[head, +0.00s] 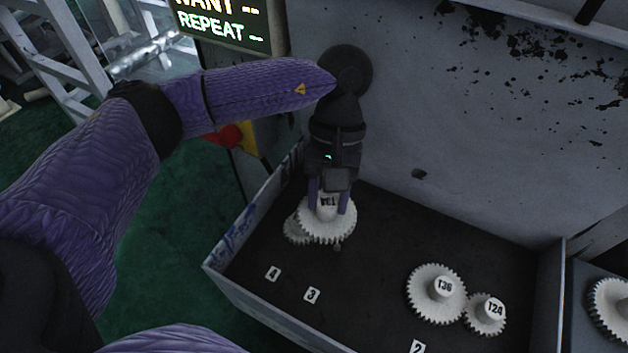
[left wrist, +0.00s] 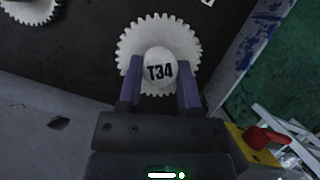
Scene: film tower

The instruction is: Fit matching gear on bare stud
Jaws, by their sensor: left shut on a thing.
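My left gripper (head: 328,203) is shut on the hub of a white gear marked T34 (head: 326,228). The gear also shows in the left wrist view (left wrist: 130,45), with the gripper's fingers (left wrist: 160,75) on both sides of its hub. The gear is over the far left part of the dark tray floor. Another white gear (head: 294,231) shows partly behind its left side. A small dark peg-like bit (head: 337,248) shows just below the held gear; I cannot tell whether it is a stud. Gears T36 (head: 427,300) and T24 (head: 486,325) sit side by side to the right.
The tray's raised metal walls (head: 300,325) surround the gears. Number tags 4 (head: 272,274), 3 (head: 312,296) and 2 (head: 417,347) lie on its floor. A grey wall (head: 460,150) stands behind. A display (head: 222,22) reads WANT and REPEAT. Another gear (head: 608,308) sits beyond the right wall.

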